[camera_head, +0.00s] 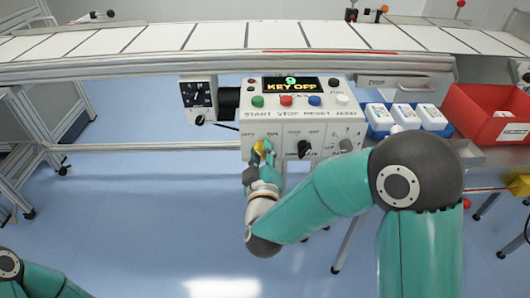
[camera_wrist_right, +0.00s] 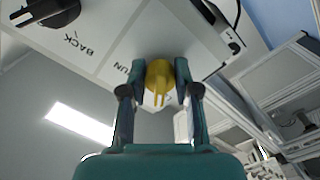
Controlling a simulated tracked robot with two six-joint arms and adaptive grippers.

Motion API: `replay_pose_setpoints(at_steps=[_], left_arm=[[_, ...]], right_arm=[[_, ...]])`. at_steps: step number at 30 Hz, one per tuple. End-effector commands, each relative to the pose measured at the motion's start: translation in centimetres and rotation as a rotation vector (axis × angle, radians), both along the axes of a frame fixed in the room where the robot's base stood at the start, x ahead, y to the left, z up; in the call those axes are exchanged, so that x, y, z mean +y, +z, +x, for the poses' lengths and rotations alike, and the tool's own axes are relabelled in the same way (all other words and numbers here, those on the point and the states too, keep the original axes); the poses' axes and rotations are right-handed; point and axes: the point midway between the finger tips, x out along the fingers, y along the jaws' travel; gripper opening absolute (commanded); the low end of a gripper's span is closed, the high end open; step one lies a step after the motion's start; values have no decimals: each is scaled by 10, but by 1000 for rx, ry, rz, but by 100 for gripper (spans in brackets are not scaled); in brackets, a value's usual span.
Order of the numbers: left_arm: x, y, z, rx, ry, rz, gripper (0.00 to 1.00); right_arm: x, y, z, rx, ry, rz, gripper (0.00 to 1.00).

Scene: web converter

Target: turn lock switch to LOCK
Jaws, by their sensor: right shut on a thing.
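The control box (camera_head: 300,115) hangs under the conveyor, with a row of switches along its lower front. My right gripper (camera_head: 263,158) is at the leftmost switch, shut on a yellow knob (camera_head: 259,148). In the right wrist view the yellow knob (camera_wrist_right: 158,78) sits between the two fingertips of the right gripper (camera_wrist_right: 155,90). The word beside it reads like "RUN", partly covered; which way the knob points is hard to tell. The left gripper is out of view.
A black knob (camera_head: 304,148) is right of the yellow one and a grey switch (camera_head: 346,145) further right. Coloured buttons (camera_head: 287,101) sit above. The blue floor below is clear.

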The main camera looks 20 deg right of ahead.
Motion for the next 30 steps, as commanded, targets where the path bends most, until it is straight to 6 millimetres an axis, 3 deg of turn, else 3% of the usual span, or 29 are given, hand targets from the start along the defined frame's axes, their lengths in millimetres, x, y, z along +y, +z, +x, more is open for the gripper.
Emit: replay_pose_setpoints(at_steps=[1, 16, 17, 20, 21, 30], left_arm=[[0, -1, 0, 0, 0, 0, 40], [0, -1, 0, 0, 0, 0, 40], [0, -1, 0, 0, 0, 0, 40], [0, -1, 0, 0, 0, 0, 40], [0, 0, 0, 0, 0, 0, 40], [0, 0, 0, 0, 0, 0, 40]], right_arm=[[0, -7, -1, 18, 0, 0, 0], [0, -7, -1, 18, 1, 0, 0], [0, -7, -1, 18, 1, 0, 34], [0, -6, -1, 15, 1, 0, 51], [0, -5, -1, 14, 1, 0, 54], [1, -2, -1, 5, 2, 0, 54]])
